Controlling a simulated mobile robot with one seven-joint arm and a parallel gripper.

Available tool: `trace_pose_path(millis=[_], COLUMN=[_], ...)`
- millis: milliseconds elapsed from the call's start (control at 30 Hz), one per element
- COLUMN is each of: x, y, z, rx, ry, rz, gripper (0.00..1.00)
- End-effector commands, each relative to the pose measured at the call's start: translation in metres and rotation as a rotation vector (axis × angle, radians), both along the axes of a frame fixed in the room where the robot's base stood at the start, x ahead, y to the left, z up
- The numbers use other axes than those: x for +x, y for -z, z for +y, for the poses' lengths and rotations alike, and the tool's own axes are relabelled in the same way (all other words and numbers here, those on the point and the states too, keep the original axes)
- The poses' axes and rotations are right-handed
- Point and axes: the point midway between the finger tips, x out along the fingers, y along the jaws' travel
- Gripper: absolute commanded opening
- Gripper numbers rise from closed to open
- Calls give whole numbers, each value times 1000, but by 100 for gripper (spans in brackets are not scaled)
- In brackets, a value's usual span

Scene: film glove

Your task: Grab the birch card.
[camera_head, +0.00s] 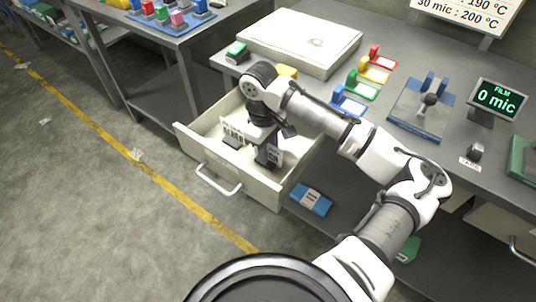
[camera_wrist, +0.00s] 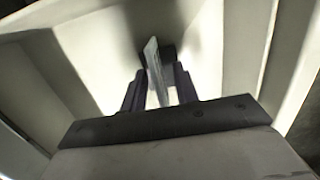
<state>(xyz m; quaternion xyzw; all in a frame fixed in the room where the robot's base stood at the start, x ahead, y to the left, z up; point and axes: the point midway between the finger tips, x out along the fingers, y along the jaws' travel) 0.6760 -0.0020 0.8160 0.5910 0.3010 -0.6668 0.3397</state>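A thin pale card (camera_wrist: 154,72) stands on edge inside the open drawer, between the two fingers of my gripper (camera_wrist: 160,88) in the wrist view. The fingers are apart, with a light gap on the right side of the card. In the head view my gripper (camera_head: 268,156) reaches down into the drawer, and a white card with dark markings (camera_head: 276,155) shows beside its fingers. A second white card with dark bars (camera_head: 234,134) stands further left in the drawer. I cannot read the markings, so I cannot tell which is the birch card.
The open drawer (camera_head: 240,184) has pale walls close around my gripper and a front handle (camera_head: 217,182). The bench above holds a large white box (camera_head: 300,38), coloured blocks and a film display (camera_head: 497,99). A blue packet (camera_head: 311,199) lies right of the drawer.

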Motion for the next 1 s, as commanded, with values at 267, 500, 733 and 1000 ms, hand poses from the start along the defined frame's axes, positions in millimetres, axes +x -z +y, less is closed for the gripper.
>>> trace_pose_path(millis=[267, 500, 733, 1000], x=[0, 0, 0, 0], y=[3, 5, 5, 5], z=[0, 0, 0, 0], rx=[1, -1, -1, 0], ry=[0, 0, 0, 0], rz=[2, 1, 1, 0], gripper=[30, 30, 22, 0])
